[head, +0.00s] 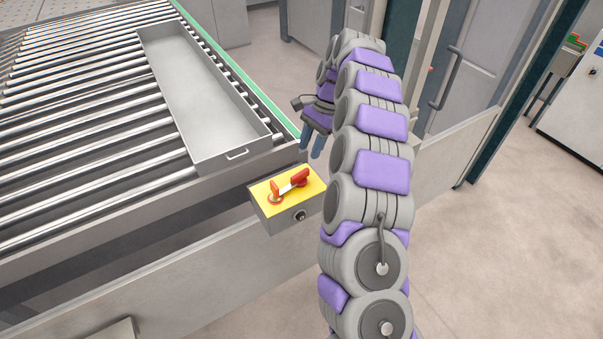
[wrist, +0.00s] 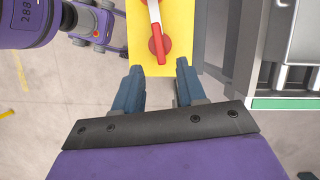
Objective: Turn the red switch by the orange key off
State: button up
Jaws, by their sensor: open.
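The red switch (head: 299,176) is a rotary handle with red ends and a pale middle bar, lying across the yellow top of a small grey box (head: 283,214). The box is fixed to the side of the roller table. In the wrist view, the switch's red end (wrist: 159,45) lies just ahead of the gap between my fingertips. My gripper (head: 311,147) is open and empty, beyond the box in the head view. The fingers also show in the wrist view (wrist: 158,68), apart from the handle.
The roller table (head: 70,110) fills the left, with a shallow metal tray (head: 205,95) on its rollers. A green strip (head: 240,70) runs along its edge. A grey door (head: 470,70) stands behind my arm. Open floor (head: 500,260) lies to the right.

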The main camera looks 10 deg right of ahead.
aim_at(301, 172)
jog(key=b+x, duration=0.1)
jog(key=x, duration=0.7)
jog(key=shift+s+a+f, duration=0.1)
jog(key=shift+a+f, duration=0.05)
jog(key=shift+f, duration=0.2)
jog(key=shift+c, duration=0.3)
grip_shut()
